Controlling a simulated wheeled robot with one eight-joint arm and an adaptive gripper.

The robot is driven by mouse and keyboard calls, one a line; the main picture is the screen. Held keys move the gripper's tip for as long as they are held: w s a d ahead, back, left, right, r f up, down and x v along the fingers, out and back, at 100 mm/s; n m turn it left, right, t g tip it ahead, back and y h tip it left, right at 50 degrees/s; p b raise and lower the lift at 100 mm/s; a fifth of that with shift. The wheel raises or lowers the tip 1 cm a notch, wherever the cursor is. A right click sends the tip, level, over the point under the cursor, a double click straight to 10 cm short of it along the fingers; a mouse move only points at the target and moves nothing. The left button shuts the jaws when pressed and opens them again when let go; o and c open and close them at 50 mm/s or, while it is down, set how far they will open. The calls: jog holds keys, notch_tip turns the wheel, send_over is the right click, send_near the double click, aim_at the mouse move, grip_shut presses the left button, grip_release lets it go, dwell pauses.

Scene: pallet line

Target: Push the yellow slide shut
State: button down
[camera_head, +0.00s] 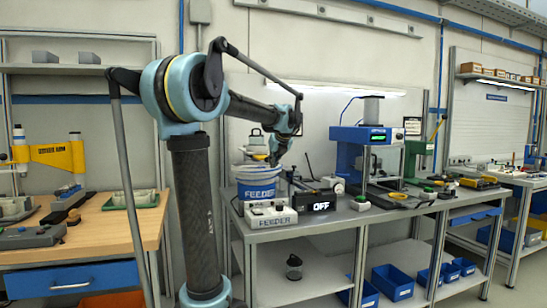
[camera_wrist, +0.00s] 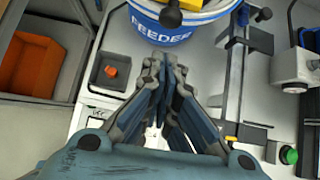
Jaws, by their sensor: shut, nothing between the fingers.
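The yellow slide (camera_wrist: 205,14) shows at the top edge of the wrist view, on top of the feeder, with a dark round knob beside it. It is cut off there, so I cannot tell how far open it is. In the head view only a small yellow part (camera_head: 258,157) shows near the feeder's top. The blue and white feeder (camera_head: 258,190) stands on the grey bench; its blue rim and lettering (camera_wrist: 165,30) also show in the wrist view. My gripper (camera_wrist: 165,66) is shut and empty, close to the feeder's lettered side in that picture. Its fingertips are small in the head view (camera_head: 275,161).
A white control box (camera_head: 270,217) marked FEEDER stands in front of the feeder. A black display (camera_head: 320,203) reading OFF is to its right. A blue press (camera_head: 365,140) stands farther right. A wooden bench (camera_head: 110,230) is at left.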

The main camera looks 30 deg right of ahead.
jog(key=shift+w+d, duration=0.2)
jog(key=shift+w, duration=0.7)
jog(key=shift+w+d, duration=0.15)
jog(key=shift+w, duration=0.75)
jog(key=w, duration=0.2)
jog(key=w+d, duration=0.1)
jog(key=w, duration=0.2)
jog(key=shift+w+d, duration=0.15)
jog(key=shift+w, duration=0.05)
jog(key=shift+r, duration=0.15)
jog(key=shift+w, duration=0.1)
jog(key=shift+s, duration=0.5)
jog(key=s+f+v, duration=0.1)
jog(key=v, duration=1.1)
jog(key=shift+s+a+f, duration=0.25)
jog(key=shift+s+f, duration=0.05)
jog(key=shift+s, duration=0.2)
